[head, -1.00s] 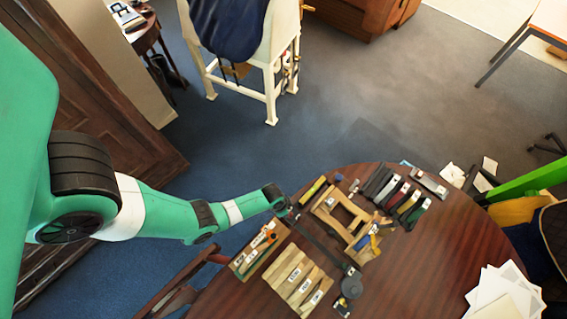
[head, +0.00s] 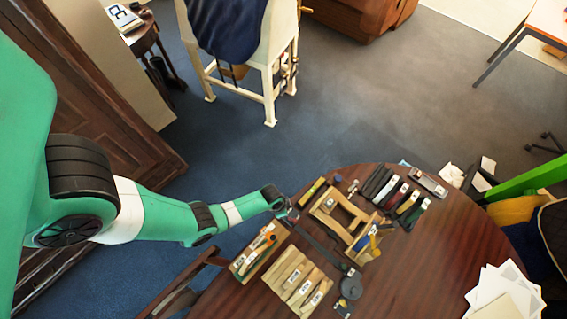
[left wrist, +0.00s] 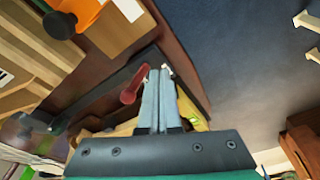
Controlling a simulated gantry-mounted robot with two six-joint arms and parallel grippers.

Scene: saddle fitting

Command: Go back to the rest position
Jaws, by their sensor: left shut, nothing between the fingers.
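My left arm reaches in from the left in the head view, and its gripper (head: 293,215) hangs at the left edge of the round wooden table (head: 450,262). In the left wrist view the two grey fingers (left wrist: 158,98) lie side by side, shut, with nothing seen between them. A red-handled tool (left wrist: 134,85) shows just left of the fingers in that view. My right gripper is not in view.
On the table are a wooden frame (head: 327,212), a tray of tools (head: 258,252), pale wooden strips (head: 297,280), a black round object (head: 351,287) and a row of dark tools. White papers (head: 505,295) lie at the right. A white-legged stand (head: 268,95) stands behind on open floor.

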